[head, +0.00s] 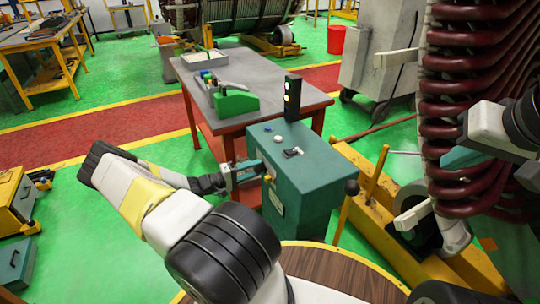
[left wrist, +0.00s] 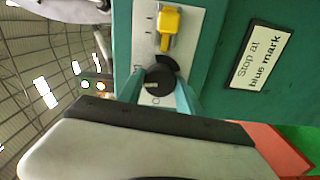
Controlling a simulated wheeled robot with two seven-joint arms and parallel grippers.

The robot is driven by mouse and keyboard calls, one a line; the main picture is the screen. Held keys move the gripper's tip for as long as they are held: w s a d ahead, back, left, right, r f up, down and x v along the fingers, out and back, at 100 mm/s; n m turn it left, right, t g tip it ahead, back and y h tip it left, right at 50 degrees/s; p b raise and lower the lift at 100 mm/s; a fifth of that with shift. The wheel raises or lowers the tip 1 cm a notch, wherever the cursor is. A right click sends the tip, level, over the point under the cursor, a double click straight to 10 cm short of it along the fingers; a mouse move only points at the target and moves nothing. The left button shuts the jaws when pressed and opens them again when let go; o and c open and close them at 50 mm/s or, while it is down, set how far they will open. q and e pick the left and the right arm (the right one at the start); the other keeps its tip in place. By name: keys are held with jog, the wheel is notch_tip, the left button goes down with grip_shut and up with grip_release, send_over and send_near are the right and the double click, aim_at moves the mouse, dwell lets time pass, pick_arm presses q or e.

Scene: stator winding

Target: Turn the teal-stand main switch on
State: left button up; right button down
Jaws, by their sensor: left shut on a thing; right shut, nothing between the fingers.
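The teal stand (head: 310,185) stands in front of the table, with buttons and a small black control on its top. In the left wrist view, its side carries a pale plate with a black rotary knob (left wrist: 158,82) and a yellow part (left wrist: 170,28) beside it. I take the knob for the main switch; its marking letters are partly hidden. My left gripper (head: 262,171) is at the stand's left side. Its teal fingers (left wrist: 160,92) are shut on the knob, one on either side. My right gripper (head: 455,158) is shut and empty near the dark red coils, away from the stand.
A dark signal post (head: 292,97) with lit lamps rises behind the stand. A label (left wrist: 258,57) reads "Stop at blue mark". The grey table (head: 265,72) holds a green device (head: 235,102). Yellow beams (head: 385,205) and the red coils (head: 480,80) crowd the right side.

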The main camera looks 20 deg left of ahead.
pick_arm(q)
jog(key=shift+m, duration=0.6)
jog(key=o, duration=1.4)
jog(key=shift+c, duration=0.2)
jog(key=v, duration=0.8)
